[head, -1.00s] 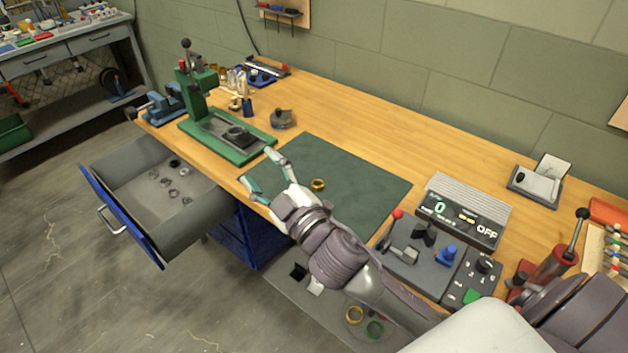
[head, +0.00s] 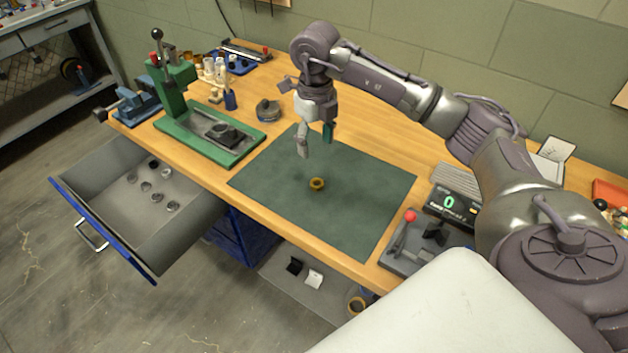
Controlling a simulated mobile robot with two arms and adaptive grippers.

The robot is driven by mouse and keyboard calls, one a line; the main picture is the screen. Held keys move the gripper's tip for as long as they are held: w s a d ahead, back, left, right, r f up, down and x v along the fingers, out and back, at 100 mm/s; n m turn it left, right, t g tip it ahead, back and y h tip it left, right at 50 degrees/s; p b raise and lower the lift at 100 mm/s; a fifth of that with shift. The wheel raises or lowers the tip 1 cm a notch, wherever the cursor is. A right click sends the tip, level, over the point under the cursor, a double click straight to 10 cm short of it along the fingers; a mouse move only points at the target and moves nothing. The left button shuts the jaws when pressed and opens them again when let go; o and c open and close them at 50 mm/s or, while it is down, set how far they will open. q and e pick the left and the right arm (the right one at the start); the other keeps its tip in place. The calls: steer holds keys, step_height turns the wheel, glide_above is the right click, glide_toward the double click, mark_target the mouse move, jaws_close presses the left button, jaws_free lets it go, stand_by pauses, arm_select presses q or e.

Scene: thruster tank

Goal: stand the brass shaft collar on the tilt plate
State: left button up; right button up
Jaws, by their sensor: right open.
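The brass shaft collar (head: 317,184), a small gold ring, lies flat on the dark green mat (head: 365,215) on the workbench. My right gripper (head: 316,146) is open and empty, pointing down above the mat, a little above and behind the collar and apart from it. I cannot tell for certain which thing is the tilt plate. A grey device with a raised pale plate (head: 552,150) stands at the back right, partly hidden by my right arm. My left gripper is not in view.
A green press (head: 210,140) stands at the left of the bench, with a round grey object (head: 268,110) beside it. An open drawer (head: 150,235) holding several small rings juts out front left. A display box (head: 455,205) and lever unit (head: 405,250) stand right.

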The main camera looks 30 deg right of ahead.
steer(key=p, duration=0.1)
glide_above(317, 179)
steer(key=s+a, duration=0.1)
step_height(317, 179, down, 8)
steer(key=shift+a+r, duration=0.1)
steer(key=shift+r, duration=0.1)
steer(key=f, duration=0.1)
steer(key=f+p, duration=0.1)
steer(key=f, duration=0.1)
steer(key=f+p, duration=0.1)
steer(key=shift+d+f, duration=0.15)
steer(key=shift+d, duration=0.1)
steer(key=shift+f, duration=0.5)
steer(key=c, duration=1)
